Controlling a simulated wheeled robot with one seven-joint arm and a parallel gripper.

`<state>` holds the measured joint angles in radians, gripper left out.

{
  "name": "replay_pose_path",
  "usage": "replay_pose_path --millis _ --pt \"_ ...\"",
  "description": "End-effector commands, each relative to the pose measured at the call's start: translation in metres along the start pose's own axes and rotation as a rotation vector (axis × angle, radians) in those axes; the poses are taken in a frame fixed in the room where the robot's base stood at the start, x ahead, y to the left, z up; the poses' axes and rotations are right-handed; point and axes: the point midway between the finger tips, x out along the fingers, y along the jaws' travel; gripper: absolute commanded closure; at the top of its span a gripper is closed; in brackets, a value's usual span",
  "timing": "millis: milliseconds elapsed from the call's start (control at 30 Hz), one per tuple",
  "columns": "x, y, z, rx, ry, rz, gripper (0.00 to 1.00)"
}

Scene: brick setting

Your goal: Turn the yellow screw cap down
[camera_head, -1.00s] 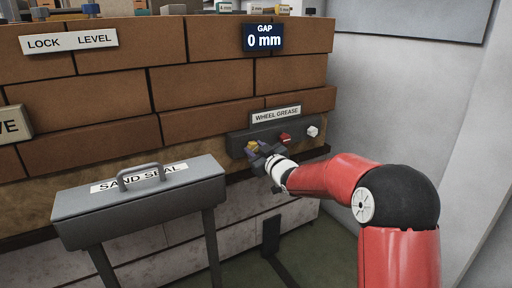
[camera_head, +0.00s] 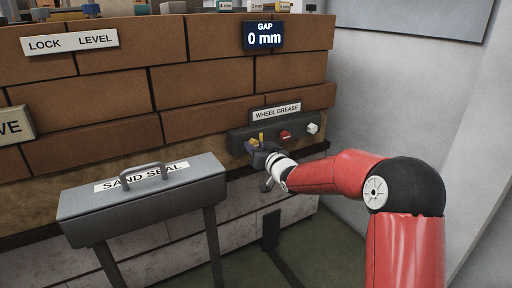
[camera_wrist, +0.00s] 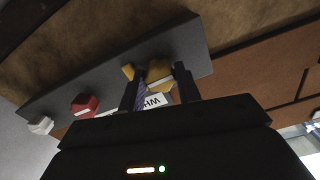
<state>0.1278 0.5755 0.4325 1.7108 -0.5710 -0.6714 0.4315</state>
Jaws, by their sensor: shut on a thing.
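The yellow screw cap (camera_head: 252,143) sits at the left end of a dark grey block under the WHEEL GREASE label (camera_head: 277,114). In the wrist view the cap (camera_wrist: 159,75) lies between my two dark fingers, with a smaller yellow piece (camera_wrist: 128,71) beside the left finger. My gripper (camera_head: 259,149) is shut on the cap and partly hides it in the head view. The wrist view shows the gripper's fingers (camera_wrist: 157,88) on either side of it. How far the cap is screwed in cannot be told.
A red cap (camera_head: 285,135) and a white cap (camera_head: 313,128) stand to the right on the same block (camera_head: 300,139). The SAND SEAL box (camera_head: 140,198) with a handle stands at the lower left. A grey wall is at the right. The GAP display (camera_head: 263,37) reads 0 mm.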

Motion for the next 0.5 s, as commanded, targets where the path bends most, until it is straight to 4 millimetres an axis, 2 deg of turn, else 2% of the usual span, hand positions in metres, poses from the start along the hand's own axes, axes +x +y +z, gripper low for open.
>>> replay_pose_path --millis 300,333,467,500 --pt "-0.0002 0.0005 0.0021 0.001 -0.004 0.001 0.89" --pt "-0.0002 0.0004 0.0021 0.001 -0.004 0.001 0.63" --pt "-0.0001 0.0003 0.0016 0.001 -0.003 0.001 0.46" --pt "-0.0001 0.0002 0.0014 0.001 -0.003 0.000 0.45"
